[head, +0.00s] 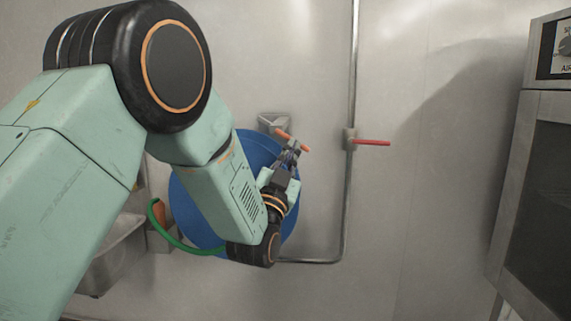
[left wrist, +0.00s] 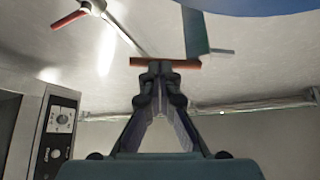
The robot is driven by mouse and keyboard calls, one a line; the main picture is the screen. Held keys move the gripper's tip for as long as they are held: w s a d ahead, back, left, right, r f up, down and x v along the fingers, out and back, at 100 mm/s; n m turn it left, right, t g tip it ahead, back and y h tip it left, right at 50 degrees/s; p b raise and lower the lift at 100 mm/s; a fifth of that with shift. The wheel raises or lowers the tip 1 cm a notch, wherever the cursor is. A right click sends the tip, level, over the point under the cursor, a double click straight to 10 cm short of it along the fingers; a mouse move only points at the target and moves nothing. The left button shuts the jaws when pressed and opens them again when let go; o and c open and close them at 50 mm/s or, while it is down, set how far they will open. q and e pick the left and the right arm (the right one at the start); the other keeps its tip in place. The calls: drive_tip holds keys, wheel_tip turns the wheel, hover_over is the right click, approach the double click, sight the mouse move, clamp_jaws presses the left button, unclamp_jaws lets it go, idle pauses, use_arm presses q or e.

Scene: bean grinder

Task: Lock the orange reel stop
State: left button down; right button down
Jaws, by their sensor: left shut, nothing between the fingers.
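The orange reel stop (head: 283,134) is a short bar at the right front of the blue hose reel (head: 185,205), which hangs on the wall. My left gripper (head: 293,149) is at the stop, its fingertips overlapping the bar's middle. In the left wrist view, the orange stop (left wrist: 140,61) runs crosswise just past the shut fingertips (left wrist: 160,70). The fingers hold nothing, and I cannot tell whether they touch the bar. The reel's blue edge (left wrist: 260,6) shows at the top there. My arm hides much of the reel. My right gripper is not in view.
A pipe (head: 352,80) with a red valve handle (head: 371,142) runs down the wall right of the reel. A green hose (head: 165,232) hangs at the lower left near a metal sink (head: 115,245). An appliance (head: 540,180) stands at the far right.

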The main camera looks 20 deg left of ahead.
use_arm(q)
drive_tip(key=r+n+y, duration=0.1)
drive_tip(key=d+r+n+y, duration=0.1)
drive_tip(key=n, duration=0.1)
drive_tip(key=shift+w+d+n+y, duration=0.1)
drive_tip(key=shift+n+y, duration=0.2)
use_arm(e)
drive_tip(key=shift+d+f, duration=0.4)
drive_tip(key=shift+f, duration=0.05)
use_arm(q)
drive_tip(key=shift+w+f, duration=0.15)
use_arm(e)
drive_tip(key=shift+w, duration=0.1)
use_arm(q)
drive_tip(key=shift+f+b, duration=0.15)
drive_tip(key=shift+b, duration=0.2)
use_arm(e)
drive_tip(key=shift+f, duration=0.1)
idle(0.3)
